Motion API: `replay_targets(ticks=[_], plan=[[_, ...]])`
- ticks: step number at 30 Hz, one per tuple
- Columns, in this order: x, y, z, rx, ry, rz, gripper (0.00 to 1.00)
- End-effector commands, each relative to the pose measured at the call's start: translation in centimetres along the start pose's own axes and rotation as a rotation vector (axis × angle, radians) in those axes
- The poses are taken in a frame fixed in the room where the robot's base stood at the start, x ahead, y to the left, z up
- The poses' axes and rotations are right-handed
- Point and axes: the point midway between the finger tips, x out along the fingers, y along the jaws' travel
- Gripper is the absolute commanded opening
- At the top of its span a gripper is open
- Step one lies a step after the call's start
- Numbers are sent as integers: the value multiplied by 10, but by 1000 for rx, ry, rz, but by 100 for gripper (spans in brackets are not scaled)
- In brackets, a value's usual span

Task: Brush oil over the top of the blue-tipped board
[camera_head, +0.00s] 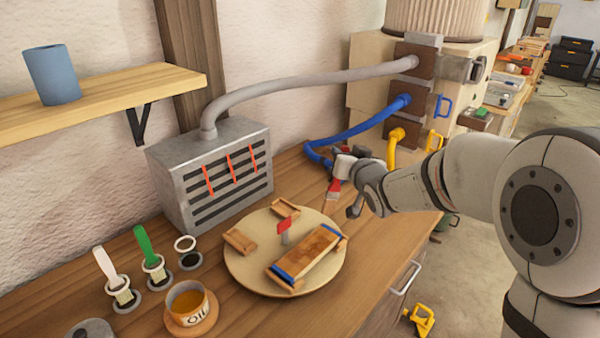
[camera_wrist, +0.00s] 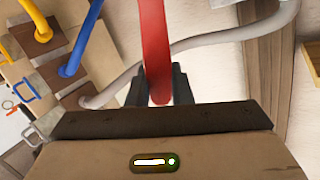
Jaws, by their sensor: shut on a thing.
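The blue-tipped board (camera_head: 308,252) lies on a round wooden turntable (camera_head: 245,282), with blue at both ends. Its top looks uneven brown; I cannot tell whether that is oil. My gripper (camera_head: 341,174) is shut on a red-handled brush (camera_head: 333,190), above and to the right of the board in the picture, apart from it. In the wrist view the red handle (camera_wrist: 155,45) stands between my gripper's fingers (camera_wrist: 158,90). The brush's bristle end is too small to judge. An oil cup (camera_head: 187,303) with amber liquid stands at the front left on a wooden coaster.
A white-handled brush (camera_head: 106,268) and a green-handled brush (camera_head: 147,247) stand in holders; a third holder (camera_head: 187,250) is empty. A red marker on a post (camera_head: 284,228) and small wooden blocks (camera_head: 240,240) sit on the turntable. A grey vented box (camera_head: 215,175) and hoses (camera_head: 360,128) stand behind.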

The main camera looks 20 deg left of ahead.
Motion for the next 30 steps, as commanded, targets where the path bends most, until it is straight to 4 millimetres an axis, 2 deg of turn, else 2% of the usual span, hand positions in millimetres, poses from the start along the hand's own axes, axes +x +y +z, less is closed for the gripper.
replay_targets(ticks=[3,10,30], plan=[[-2,-4,-14,0,1,0,0],[-4,-7,-27,1,1,0,0],[-5,-7,-29,1,1,2,0]])
